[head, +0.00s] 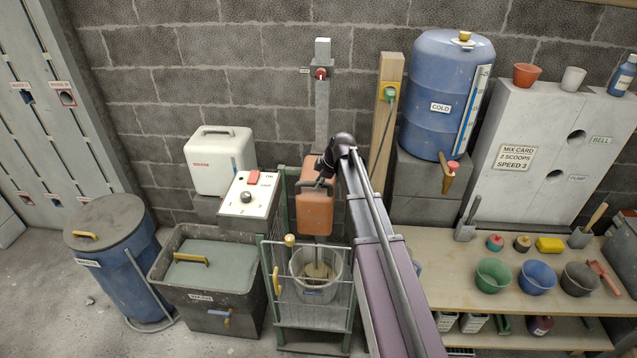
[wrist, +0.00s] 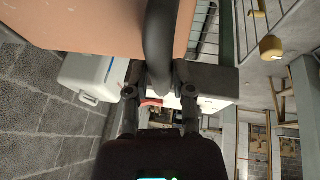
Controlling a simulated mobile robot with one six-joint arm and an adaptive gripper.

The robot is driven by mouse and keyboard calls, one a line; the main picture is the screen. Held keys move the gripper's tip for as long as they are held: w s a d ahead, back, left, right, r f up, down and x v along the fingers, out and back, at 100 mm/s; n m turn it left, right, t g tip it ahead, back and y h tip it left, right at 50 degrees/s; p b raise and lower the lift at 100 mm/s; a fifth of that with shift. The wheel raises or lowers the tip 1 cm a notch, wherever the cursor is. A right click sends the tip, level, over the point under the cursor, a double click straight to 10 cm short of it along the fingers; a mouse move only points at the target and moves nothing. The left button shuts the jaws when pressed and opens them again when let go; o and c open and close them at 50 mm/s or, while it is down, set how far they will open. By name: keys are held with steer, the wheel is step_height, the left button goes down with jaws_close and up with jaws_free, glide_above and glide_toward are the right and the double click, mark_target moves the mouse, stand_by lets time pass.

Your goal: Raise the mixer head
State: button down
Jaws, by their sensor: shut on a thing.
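The orange mixer head (head: 314,212) sits on a grey upright column (head: 322,115). Its shaft and paddle (head: 317,268) reach down into a pale, see-through bucket (head: 301,292) behind a wire guard. My gripper (head: 326,180) is at the upper front of the head, shut on its dark handle. In the wrist view the curved black handle (wrist: 160,45) runs between the fingers of my gripper (wrist: 160,88), with the orange side of the mixer head (wrist: 85,22) behind it. My arm hides part of the head's right side.
A red knob (head: 320,73) is near the column's top. A control box (head: 248,195) with a dial and red switch stands left. A tub (head: 205,298) and blue bin (head: 118,255) are further left. A bench (head: 470,290) with bowls is right.

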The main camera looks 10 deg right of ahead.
step_height(320, 180, up, 19)
steer(key=p, duration=1.7)
steer(key=shift+w+f, duration=0.15)
steer(key=shift+w, duration=0.1)
steer(key=shift+c, duration=2.4)
jaws_free()
steer(key=shift+s, duration=0.1)
steer(key=shift+s, duration=0.1)
steer(key=shift+s+p, duration=0.15)
steer(key=shift+p, duration=0.15)
